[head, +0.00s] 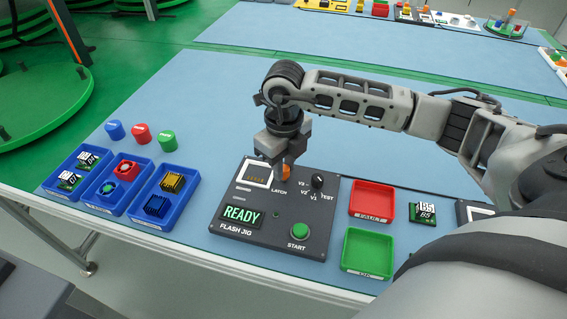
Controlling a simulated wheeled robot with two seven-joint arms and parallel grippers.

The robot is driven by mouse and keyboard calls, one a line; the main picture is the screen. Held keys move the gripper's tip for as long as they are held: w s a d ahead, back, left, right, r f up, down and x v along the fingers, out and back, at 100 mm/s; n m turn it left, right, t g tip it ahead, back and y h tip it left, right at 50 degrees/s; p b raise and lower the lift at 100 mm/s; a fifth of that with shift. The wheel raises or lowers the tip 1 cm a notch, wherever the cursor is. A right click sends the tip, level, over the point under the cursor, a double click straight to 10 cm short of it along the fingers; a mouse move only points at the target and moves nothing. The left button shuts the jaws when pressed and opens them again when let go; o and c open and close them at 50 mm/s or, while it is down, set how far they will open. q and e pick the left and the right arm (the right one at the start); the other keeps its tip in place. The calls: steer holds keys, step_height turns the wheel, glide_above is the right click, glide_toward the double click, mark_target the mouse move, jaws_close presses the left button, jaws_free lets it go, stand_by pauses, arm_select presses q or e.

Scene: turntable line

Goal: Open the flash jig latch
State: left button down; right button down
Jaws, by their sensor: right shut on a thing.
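The flash jig (262,242) is a dark box on the blue table in the middle of the head view. Its display reads READY, and a green START button (300,231) and a black selector knob (317,181) show on top. The orange latch (284,173) is at its back, beside the LATCH label. My right gripper (283,169) points down over the jig and is shut on the latch; its fingers partly hide it. The white-framed socket (257,173) is left of the latch. My left gripper is not in view.
Blue trays (167,195) with boards and parts stand left of the jig. Blue, red and green pieces (140,134) lie behind them. A red tray (372,200), a green tray (367,252) and a loose board (422,214) are at right.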

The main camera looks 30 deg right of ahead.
steer(key=shift+r, duration=0.1)
steer(key=c, duration=1.3)
jaws_free()
steer(key=shift+o, duration=0.2)
step_height(320, 180, up, 16)
